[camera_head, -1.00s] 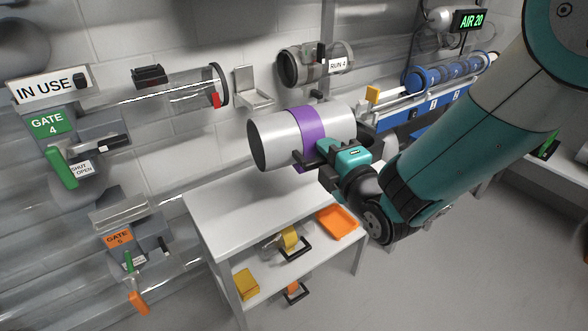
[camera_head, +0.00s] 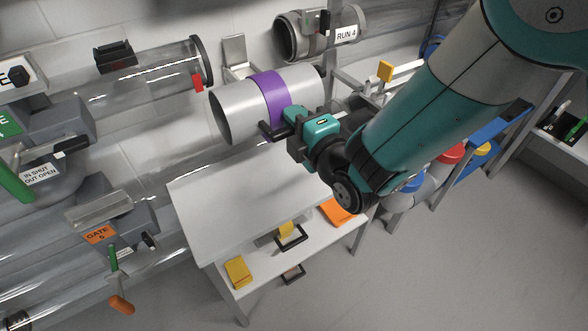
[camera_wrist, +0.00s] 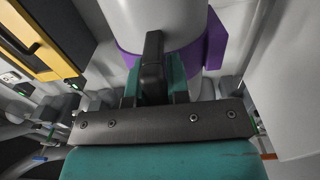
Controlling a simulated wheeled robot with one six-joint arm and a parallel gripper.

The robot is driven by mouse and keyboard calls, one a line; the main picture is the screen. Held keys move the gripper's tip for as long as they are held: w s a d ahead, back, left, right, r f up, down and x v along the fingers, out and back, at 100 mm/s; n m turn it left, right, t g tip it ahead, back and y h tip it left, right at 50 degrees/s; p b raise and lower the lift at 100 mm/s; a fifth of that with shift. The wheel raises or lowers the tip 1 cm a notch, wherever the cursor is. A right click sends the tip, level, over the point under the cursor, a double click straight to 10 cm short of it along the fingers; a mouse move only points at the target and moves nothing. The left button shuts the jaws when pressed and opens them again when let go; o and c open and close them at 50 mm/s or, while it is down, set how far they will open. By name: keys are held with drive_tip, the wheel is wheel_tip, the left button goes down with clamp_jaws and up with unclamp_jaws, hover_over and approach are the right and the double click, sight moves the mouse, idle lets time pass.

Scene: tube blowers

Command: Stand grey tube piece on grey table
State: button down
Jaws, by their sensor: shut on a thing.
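The grey tube piece (camera_head: 235,115) has a purple band (camera_head: 270,97) around its middle. It is held lying nearly level above the grey table (camera_head: 220,205), apart from its top. My gripper (camera_head: 277,130) is shut on the tube piece at its banded middle, from the right side. The far finger is mostly hidden.
The table top is bare. A lower shelf holds yellow pieces (camera_head: 238,271) and an orange tray (camera_head: 338,212). Clear pipes with gate levers (camera_head: 113,262) stand at the left. A grey RUN 4 pipe end (camera_head: 295,38) is on the wall behind.

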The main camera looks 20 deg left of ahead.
wheel_tip(320, 180, down, 15)
drive_tip(key=b, duration=1.2)
drive_tip(key=shift+d+b, duration=0.1)
drive_tip(key=shift+b, duration=0.2)
drive_tip(key=shift+r, duration=0.1)
drive_tip(key=shift+f, duration=0.2)
drive_tip(key=c, duration=1.1)
unclamp_jaws()
drive_tip(key=shift+r, duration=0.15)
drive_tip(key=shift+s+d+f+b, duration=0.35)
drive_tip(key=shift+d+b, duration=0.1)
drive_tip(key=shift+b, duration=0.8)
drive_tip(key=b+v, duration=1.1)
drive_tip(key=shift+r, duration=0.3)
